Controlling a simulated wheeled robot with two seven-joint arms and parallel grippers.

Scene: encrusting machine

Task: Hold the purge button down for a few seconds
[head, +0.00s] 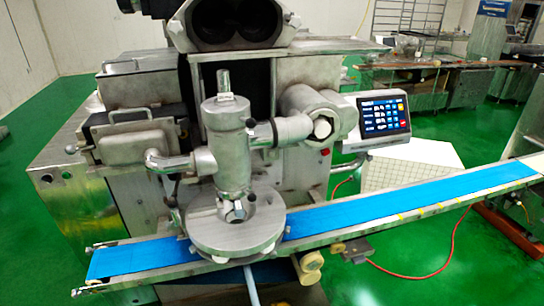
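The encrusting machine (232,150) stands in front of me, grey metal with a round disc (235,230) at its lower front. A control panel (384,115) with a lit dark screen is mounted at its right side. The screen shows rows of small white text, several blue buttons and a small red patch at its lower right. The labels are too small to read, so I cannot tell which one is the purge button. A small red spot (325,152) shows on the machine body left of the panel. Neither of my grippers is in view.
A blue conveyor belt (400,200) runs under the disc from the lower left to the right edge. A pale gridded box (412,165) stands on the green floor behind the belt. Metal tables (430,80) and a rack (408,18) stand farther back. The space before the screen looks clear.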

